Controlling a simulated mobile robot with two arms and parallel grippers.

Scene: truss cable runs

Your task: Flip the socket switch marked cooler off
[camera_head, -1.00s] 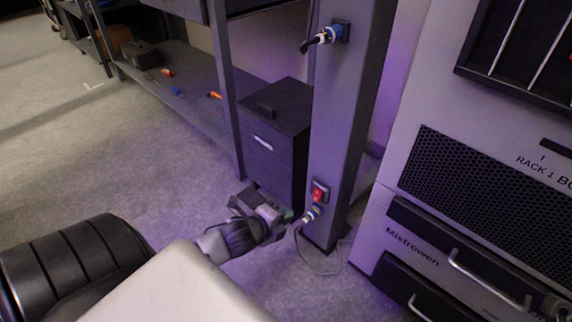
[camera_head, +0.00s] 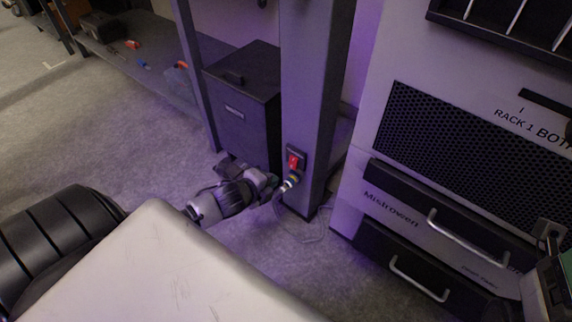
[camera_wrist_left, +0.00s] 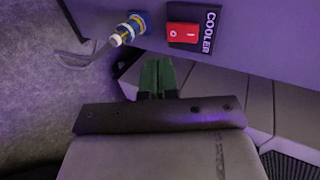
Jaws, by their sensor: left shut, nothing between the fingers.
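The red rocker switch (camera_wrist_left: 182,34) sits in a black plate labelled COOLER (camera_wrist_left: 209,30) on the grey post. It also shows low on the post in the head view (camera_head: 295,160). A plug with a blue, white and yellow body (camera_wrist_left: 130,29) sits in the post beside the switch, with a cable. My left gripper (camera_wrist_left: 158,62) is shut and empty, its green fingertips together just off the post face, between plug and switch in the wrist view. In the head view the left gripper (camera_head: 268,184) is left of the post, near the plug.
The grey post (camera_head: 315,80) stands between a dark cabinet (camera_head: 243,105) on the left and a rack with handled drawers (camera_head: 437,215) on the right. The plug's cable (camera_head: 290,232) hangs to the floor. Open carpet (camera_head: 100,150) lies at the left.

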